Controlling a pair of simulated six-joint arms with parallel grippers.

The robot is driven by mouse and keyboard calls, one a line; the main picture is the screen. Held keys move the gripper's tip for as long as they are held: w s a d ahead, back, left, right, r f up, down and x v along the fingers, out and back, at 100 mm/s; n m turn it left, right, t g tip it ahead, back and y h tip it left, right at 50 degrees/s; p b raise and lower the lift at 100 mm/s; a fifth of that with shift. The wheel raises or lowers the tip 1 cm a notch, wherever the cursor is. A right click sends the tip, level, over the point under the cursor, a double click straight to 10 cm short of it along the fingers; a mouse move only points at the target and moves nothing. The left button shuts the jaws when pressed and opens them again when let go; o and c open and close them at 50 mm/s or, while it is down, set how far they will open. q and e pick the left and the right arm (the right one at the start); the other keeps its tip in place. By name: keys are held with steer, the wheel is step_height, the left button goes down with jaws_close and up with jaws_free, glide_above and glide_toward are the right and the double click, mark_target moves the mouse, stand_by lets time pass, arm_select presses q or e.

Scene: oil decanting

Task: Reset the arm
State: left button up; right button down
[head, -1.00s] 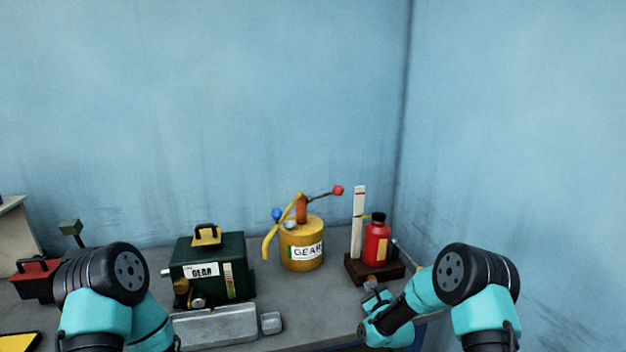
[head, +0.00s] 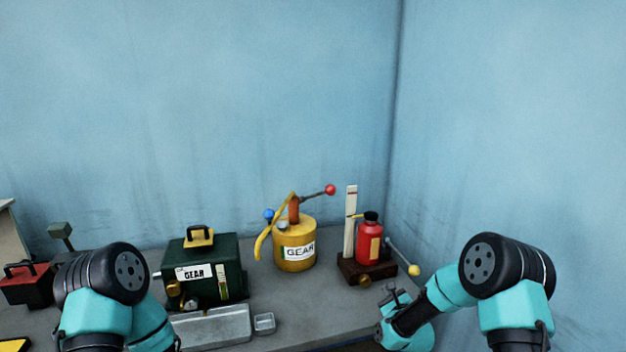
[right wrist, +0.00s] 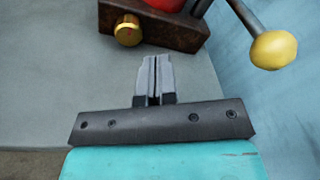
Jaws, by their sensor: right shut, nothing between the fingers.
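My right gripper (head: 391,294) is at the right front edge of the table, just in front of the wooden stand. In the right wrist view its fingers (right wrist: 153,75) are together with nothing between them, pointing toward the stand and apart from it. My left arm (head: 105,290) comes in at the lower left; its gripper is out of the picture. The wooden stand (head: 350,272) carries a red bottle (head: 369,245) with a black cap and a white upright gauge (head: 351,222). A lever with a yellow knob (head: 414,270) sticks out at its right; the knob also shows in the right wrist view (right wrist: 278,50).
A yellow GEAR can (head: 294,262) with a red-knobbed pump lever stands mid-table. Left of it are a dark green GEAR box (head: 205,257), a metal tray (head: 215,327) and a small square dish (head: 264,323). A red toolbox (head: 27,285) is far left. Table right of the dish is clear.

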steer(key=s+f+n+g, duration=0.8)
steer(key=s+f+n, duration=0.5)
steer(key=s, duration=0.4)
steer(key=s+a+f+n+g, duration=0.1)
steer(key=s+f+n+g, duration=0.1)
steer(key=s+n, duration=0.2)
steer(key=s+f+n+g+y, duration=0.1)
steer(key=s+n, duration=0.4)
steer(key=s, duration=0.5)
steer(key=s+a+f+n+g, duration=0.1)
steer(key=s+f+n+g, duration=0.3)
steer(key=s, duration=0.3)
steer(key=shift+s+a+g, duration=0.3)
steer(key=shift+s+g, duration=0.1)
steer(key=shift+g, duration=0.1)
